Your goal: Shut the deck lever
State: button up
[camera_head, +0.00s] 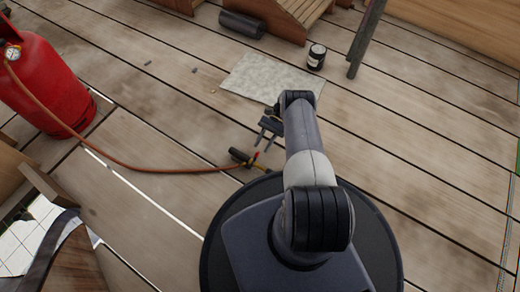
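The orange hose (125,155) ends at a small brass fitting (249,163) with a black handle (239,155) on the deck, left of my base. A tiny red piece (256,155) sits on the fitting; it may be the deck lever, but it is too small to tell its position. My gripper (262,148) points down just above the red piece. Its two fingers are apart with a gap between them, and nothing shows held. I cannot tell whether a fingertip touches the red piece.
A red gas cylinder (45,85) stands at the left. A grey sheet (265,82), a dark tin (316,57) and a dark roll (242,24) lie beyond my gripper. A dark post (365,40) stands at the upper right. The planks at right are clear.

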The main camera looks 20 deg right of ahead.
aim_at(256, 156)
jog(key=shift+v, duration=1.7)
jog(key=shift+r, duration=0.1)
jog(key=shift+s+a, duration=0.1)
jog(key=shift+a, duration=0.05)
jog(key=x, duration=0.7)
jog(key=shift+a, duration=0.1)
jog(key=v, duration=0.7)
jog(key=x, duration=0.7)
